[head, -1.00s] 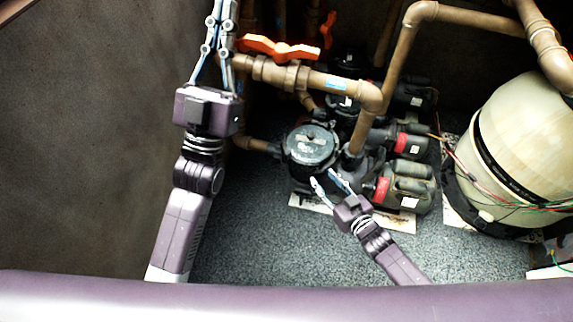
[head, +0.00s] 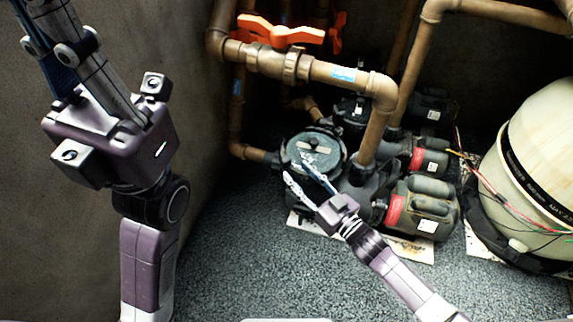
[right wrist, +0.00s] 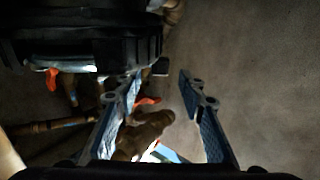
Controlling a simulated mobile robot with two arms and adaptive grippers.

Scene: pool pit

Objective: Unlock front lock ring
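The front lock ring (head: 313,150) is a round dark ring with a lid on the nearer pump in the head view. In the right wrist view a large dark ridged round part, likely this ring (right wrist: 90,45), fills the upper left. My right gripper (head: 296,168) is open, with its fingertips at the near left side of the ring; contact cannot be told. In the right wrist view its fingers (right wrist: 160,80) stand apart with nothing held between them. My left gripper (head: 60,50) is raised at the upper left, and its fingertips are cut off by the picture edge.
Brown pipes (head: 340,78) with an orange valve handle (head: 280,32) stand above and behind the pump. A second pump ring (head: 356,110) is behind. A pump motor (head: 420,207) and a beige tank (head: 545,150) are at the right. Gravel floor in front is clear.

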